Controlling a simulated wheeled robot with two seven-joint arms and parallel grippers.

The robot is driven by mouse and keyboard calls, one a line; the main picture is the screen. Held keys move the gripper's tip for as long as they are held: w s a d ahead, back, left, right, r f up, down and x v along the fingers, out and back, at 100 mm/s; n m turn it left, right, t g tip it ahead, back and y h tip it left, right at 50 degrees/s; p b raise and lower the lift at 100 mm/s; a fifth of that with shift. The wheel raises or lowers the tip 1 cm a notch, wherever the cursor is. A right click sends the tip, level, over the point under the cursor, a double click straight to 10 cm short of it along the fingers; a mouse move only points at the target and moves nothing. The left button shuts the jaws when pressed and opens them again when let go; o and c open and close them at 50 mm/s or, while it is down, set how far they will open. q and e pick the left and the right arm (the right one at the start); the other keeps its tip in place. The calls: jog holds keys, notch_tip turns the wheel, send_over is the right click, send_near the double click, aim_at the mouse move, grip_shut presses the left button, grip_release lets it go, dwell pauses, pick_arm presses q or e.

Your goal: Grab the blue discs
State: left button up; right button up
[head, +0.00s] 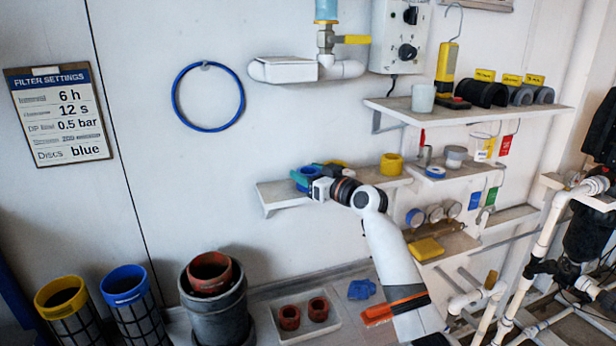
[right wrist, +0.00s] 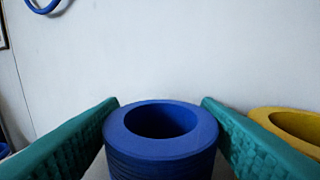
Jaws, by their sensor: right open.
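The blue discs (right wrist: 160,150) form a ringed stack with a hole in the top, in the middle of the right wrist view. In the head view the blue discs (head: 302,178) show at the left end of a white wall shelf, partly hidden by my gripper. My right gripper (head: 305,175) is open, with its green padded fingers (right wrist: 160,105) on either side of the stack. Small gaps seem to show between fingers and stack; contact cannot be told. My left gripper is not in view.
A yellow ring (right wrist: 300,128) stands close to the right finger. A yellow cylinder (head: 391,164) is further right on the shelf (head: 285,196). Blue-topped (head: 124,285) and yellow-topped (head: 61,297) filters stand on the floor. A clipboard (head: 60,115) reads "Discs blue".

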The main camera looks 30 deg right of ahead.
jog(key=c, duration=0.6)
